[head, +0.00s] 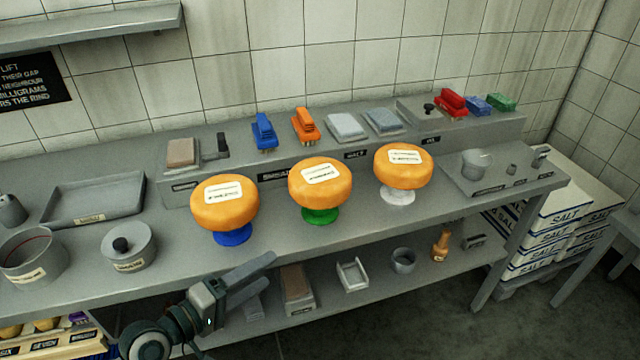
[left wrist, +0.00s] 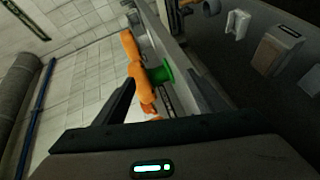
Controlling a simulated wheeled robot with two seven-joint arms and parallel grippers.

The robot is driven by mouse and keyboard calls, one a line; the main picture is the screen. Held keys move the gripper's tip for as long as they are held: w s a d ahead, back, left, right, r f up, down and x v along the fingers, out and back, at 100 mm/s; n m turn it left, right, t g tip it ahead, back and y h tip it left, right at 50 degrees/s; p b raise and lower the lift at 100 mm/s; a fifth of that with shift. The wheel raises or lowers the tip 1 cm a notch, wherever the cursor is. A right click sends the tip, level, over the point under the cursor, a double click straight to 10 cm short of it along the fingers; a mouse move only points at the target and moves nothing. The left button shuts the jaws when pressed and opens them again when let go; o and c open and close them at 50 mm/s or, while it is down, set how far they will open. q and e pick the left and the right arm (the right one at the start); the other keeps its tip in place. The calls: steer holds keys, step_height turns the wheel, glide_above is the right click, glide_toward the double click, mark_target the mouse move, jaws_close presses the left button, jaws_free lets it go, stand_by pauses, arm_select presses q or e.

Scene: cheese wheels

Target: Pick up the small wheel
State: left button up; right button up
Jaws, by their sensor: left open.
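Three orange cheese wheels with white labels stand in a row on the grey bench in the head view. The left wheel (head: 224,203) is on a blue stand (head: 233,237), the middle wheel (head: 320,184) on a green stand (head: 320,215), and the right wheel (head: 403,167) on a white stand (head: 397,195). The right one looks smallest, but it is also farther away. My left gripper (head: 270,271) is open and empty in front of the bench edge, below the left and middle wheels. The left wrist view shows orange wheels and the green stand (left wrist: 160,74) beyond the fingers. My right gripper is not in view.
A raised back shelf holds blue (head: 264,132) and orange (head: 305,126) brushes and grey slabs. A lower shelf carries a brown block (head: 297,290) and a cup (head: 402,260). Salt sacks (head: 560,225) are at right.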

arm_select(q)
steer(key=w+a+r+n+t+h, duration=0.1)
steer(key=w+r+n, duration=0.1)
steer(key=r, duration=0.3)
steer(key=shift+w+a+n+t, duration=0.2)
steer(key=shift+w+n+t, duration=0.1)
steer(key=shift+w, duration=0.35)
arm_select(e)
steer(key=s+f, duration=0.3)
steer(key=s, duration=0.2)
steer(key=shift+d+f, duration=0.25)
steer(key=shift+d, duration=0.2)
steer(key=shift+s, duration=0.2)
arm_select(q)
steer(key=p, duration=0.4)
glide_toward(311, 203)
steer(key=x, duration=0.4)
steer(key=shift+w+d, duration=0.25)
steer(key=shift+w, duration=0.05)
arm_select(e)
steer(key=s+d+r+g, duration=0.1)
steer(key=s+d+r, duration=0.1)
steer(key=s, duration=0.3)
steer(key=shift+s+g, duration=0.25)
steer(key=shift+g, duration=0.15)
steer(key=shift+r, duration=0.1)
